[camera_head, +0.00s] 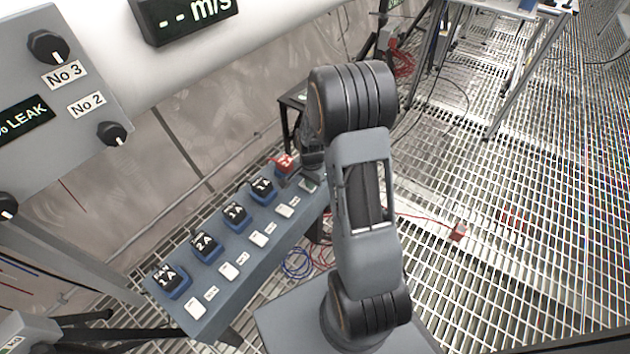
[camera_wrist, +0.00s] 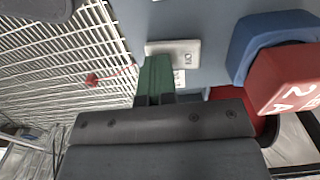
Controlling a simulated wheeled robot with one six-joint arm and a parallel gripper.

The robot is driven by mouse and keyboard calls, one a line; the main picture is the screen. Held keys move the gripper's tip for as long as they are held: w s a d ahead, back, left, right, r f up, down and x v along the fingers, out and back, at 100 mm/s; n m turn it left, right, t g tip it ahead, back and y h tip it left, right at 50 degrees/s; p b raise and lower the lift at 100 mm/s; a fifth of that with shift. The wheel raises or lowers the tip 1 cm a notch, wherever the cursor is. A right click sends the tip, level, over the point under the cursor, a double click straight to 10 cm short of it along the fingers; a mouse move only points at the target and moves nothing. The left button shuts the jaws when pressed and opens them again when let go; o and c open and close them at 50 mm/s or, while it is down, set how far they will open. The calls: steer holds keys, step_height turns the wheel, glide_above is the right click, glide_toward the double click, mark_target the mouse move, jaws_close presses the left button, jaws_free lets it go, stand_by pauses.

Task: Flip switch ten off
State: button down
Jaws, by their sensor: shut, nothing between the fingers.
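In the wrist view my gripper (camera_wrist: 155,75) is shut and empty, its green fingertips right at the near edge of a white switch plate (camera_wrist: 175,50). I cannot tell whether they touch it. A label below the plate is partly hidden by the fingers, so I cannot read its number. Right of it is a red display block (camera_wrist: 292,80) marked 2 A on a blue base. In the head view the same red block (camera_head: 284,162) is at the far end of the blue-grey switch panel (camera_head: 222,312). My arm hides most of the gripper there.
Several black ammeter blocks (camera_head: 205,246) line the panel, each beside a white switch (camera_head: 229,271). A grey box with knobs (camera_head: 60,95) hangs at upper left. Red and blue cables (camera_head: 298,263) lie beside the panel. Open grating floor (camera_head: 500,230) is on the right.

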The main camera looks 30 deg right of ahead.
steer(key=shift+a, duration=0.2)
steer(key=shift+w+a, duration=0.2)
steer(key=shift+w, duration=0.1)
steer(key=shift+w+a+r+p, duration=0.1)
steer(key=shift+w+r+p, duration=0.05)
steer(key=shift+w+p, duration=0.2)
steer(key=shift+r, duration=0.15)
step_height(320, 180, up, 14)
steer(key=p, duration=0.6)
steer(key=shift+p, duration=0.35)
steer(key=shift+w, duration=0.1)
